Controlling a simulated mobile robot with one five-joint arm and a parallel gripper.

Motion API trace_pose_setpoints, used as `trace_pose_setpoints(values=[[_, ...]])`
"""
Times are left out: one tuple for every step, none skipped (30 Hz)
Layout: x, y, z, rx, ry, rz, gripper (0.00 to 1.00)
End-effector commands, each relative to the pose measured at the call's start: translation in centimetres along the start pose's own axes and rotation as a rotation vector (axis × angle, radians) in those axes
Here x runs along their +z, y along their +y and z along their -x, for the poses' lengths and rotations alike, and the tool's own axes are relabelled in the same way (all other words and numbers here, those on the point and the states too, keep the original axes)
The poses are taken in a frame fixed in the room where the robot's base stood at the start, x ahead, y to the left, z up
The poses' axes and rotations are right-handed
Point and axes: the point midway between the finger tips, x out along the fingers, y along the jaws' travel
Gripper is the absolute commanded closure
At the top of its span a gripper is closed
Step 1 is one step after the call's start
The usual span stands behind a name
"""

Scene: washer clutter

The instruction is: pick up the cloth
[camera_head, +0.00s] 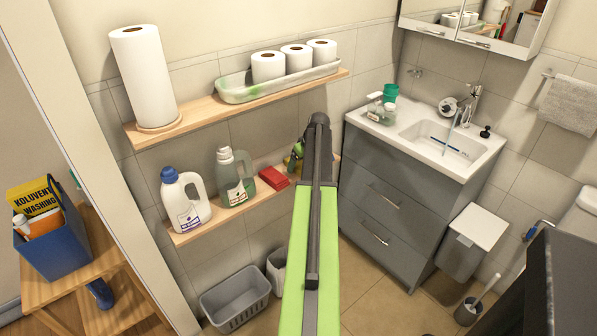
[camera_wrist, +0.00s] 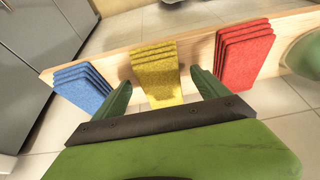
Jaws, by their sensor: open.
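Three small piles of folded cloths lie on the lower wooden shelf in the wrist view: blue (camera_wrist: 82,88) at left, yellow (camera_wrist: 152,68) in the middle, red (camera_wrist: 243,52) at right. The yellow pile drapes over the shelf's front edge. My gripper (camera_wrist: 160,88) is open and empty, its green fingers either side of the yellow pile's near end. I cannot tell whether they touch it. In the head view the red pile (camera_head: 272,178) shows left of my arm. My gripper there (camera_head: 296,155) is mostly hidden behind the arm, as are the other piles.
The lower shelf (camera_head: 232,207) also bears a white bottle (camera_head: 186,203) and a green-grey bottle (camera_head: 235,178), left of the red pile. The upper shelf (camera_head: 200,108) hangs above. A grey vanity (camera_head: 385,190) stands close to the right. A grey basket (camera_head: 235,300) is below.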

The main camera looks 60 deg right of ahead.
Motion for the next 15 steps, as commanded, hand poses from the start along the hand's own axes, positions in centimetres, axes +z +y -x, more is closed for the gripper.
trace_pose_setpoints(values=[[-0.04, 0.00, 0.19, 0.000, 0.000, 0.000, 0.15], [-0.04, 0.01, 0.20, 0.000, 0.000, 0.000, 0.15], [-0.04, 0.01, 0.20, 0.000, 0.000, 0.000, 0.18], [-0.03, 0.02, 0.21, 0.000, 0.000, 0.000, 0.22], [-0.03, 0.02, 0.21, 0.000, 0.000, 0.000, 0.26], [-0.03, 0.03, 0.22, 0.000, 0.000, 0.000, 0.31], [-0.02, 0.03, 0.22, 0.000, 0.000, -0.001, 0.35], [-0.02, 0.03, 0.22, 0.000, 0.000, -0.001, 0.39], [-0.01, 0.04, 0.22, 0.000, 0.000, -0.001, 0.44], [-0.01, 0.05, 0.22, 0.000, 0.000, -0.001, 0.48], [-0.01, 0.05, 0.22, 0.000, 0.000, -0.001, 0.52], [0.00, 0.06, 0.22, 0.000, 0.000, -0.001, 0.57], [0.00, 0.06, 0.22, 0.000, 0.000, -0.001, 0.61], [0.01, 0.06, 0.22, 0.000, 0.000, -0.001, 0.65], [0.01, 0.07, 0.23, 0.000, 0.000, -0.001, 0.70]])
